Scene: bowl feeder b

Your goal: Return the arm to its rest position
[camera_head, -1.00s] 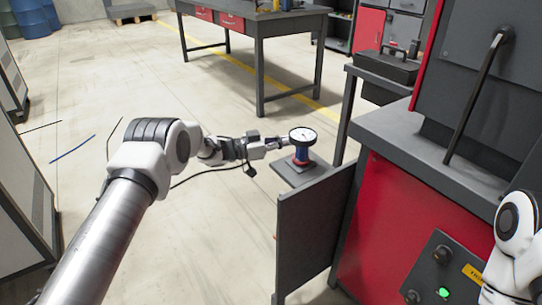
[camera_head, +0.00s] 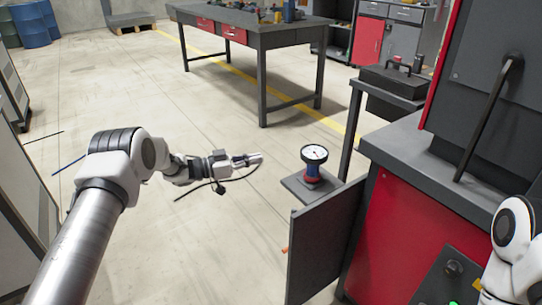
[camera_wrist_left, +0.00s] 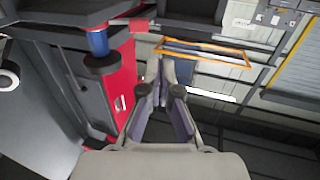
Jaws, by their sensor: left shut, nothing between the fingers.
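My left arm comes in from the left in the head view. Its left gripper (camera_head: 254,160) is shut and empty, over open floor to the left of the gauge stand. The left wrist view also shows the fingers (camera_wrist_left: 166,75) meeting at their tips with nothing between them. A dial gauge (camera_head: 314,154) with a white face and a blue and red body stands upright on a small grey shelf (camera_head: 292,185), apart from the gripper. Part of my right arm shows at the lower right edge, and its gripper is out of view.
A red and grey machine (camera_head: 405,235) fills the right side, with a dark panel (camera_head: 322,250) standing out in front. A workbench (camera_head: 262,38) with red drawers stands behind. A black toolbox (camera_head: 396,82) sits on a side stand.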

